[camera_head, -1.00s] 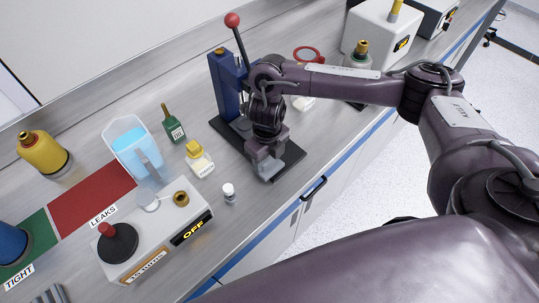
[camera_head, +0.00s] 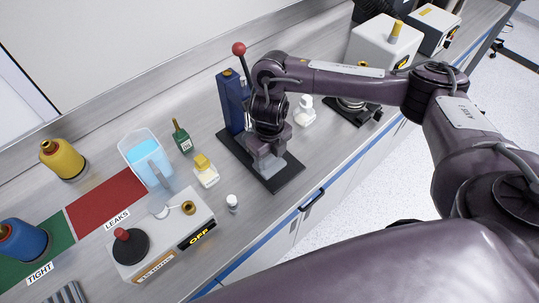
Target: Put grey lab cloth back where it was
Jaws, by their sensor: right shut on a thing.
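My right gripper (camera_head: 267,162) points down over the black base plate (camera_head: 285,178) of the blue lever press (camera_head: 232,100). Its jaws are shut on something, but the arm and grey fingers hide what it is. A grey and dark striped cloth-like piece (camera_head: 66,294) shows at the bottom left edge, partly cut off. I cannot tell whether it is the grey lab cloth. My left gripper is out of view.
Near the press stand a yellow-capped bottle (camera_head: 206,172), a small white vial (camera_head: 232,204), a green bottle (camera_head: 181,136) and a blue-filled container (camera_head: 146,156). A control box (camera_head: 162,235) reading OFF is at the front left. Yellow (camera_head: 63,160) and blue (camera_head: 22,240) cylinders stand farther left.

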